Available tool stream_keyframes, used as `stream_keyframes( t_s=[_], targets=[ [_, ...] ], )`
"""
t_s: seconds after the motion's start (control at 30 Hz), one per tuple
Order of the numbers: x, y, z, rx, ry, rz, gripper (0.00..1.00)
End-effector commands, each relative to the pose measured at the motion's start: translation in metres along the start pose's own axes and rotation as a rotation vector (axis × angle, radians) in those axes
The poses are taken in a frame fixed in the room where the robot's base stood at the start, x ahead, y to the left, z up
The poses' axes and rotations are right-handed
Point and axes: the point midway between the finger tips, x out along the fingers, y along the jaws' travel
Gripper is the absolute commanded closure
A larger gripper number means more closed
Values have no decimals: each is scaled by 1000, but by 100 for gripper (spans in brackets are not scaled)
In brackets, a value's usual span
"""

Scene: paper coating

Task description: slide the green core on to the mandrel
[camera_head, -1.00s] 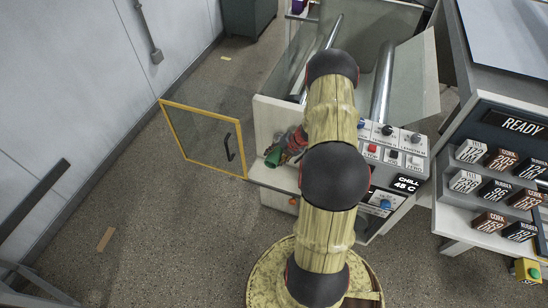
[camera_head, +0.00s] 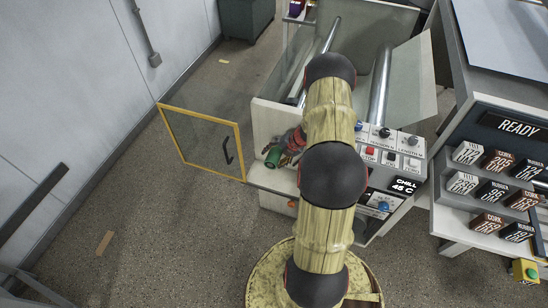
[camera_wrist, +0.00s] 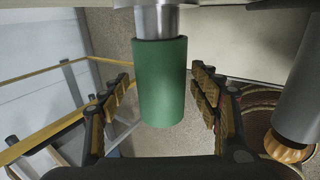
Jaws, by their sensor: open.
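The green core (camera_wrist: 160,85) is a hollow-looking tube in the wrist view, with its upper end around the grey metal mandrel (camera_wrist: 158,20). Its lower end points toward my gripper (camera_wrist: 163,108). My gripper's jaws are open, one on each side of the core, with a gap on both sides. In the head view the green core (camera_head: 273,157) shows at the left side of the machine, beside my gripper (camera_head: 284,148). My arm hides much of the machine there, and the mandrel is hidden in that view.
A yellow-framed clear door (camera_head: 205,140) stands open at the machine's left. A control panel (camera_head: 388,150) with knobs and buttons is right of my arm. In the wrist view a grey cylinder with an orange-brown end (camera_wrist: 290,145) is close at the right.

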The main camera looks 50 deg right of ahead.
Motion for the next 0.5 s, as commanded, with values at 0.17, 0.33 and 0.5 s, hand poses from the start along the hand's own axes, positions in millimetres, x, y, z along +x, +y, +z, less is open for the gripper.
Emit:
stream_keyframes(
  t_s=[0.17,0.33,0.5],
  targets=[
    [0,0,0,0,0,0,35],
    [-3,0,0,0,0,0,35],
    [-23,0,2,1,-4,0,35]
  ],
)
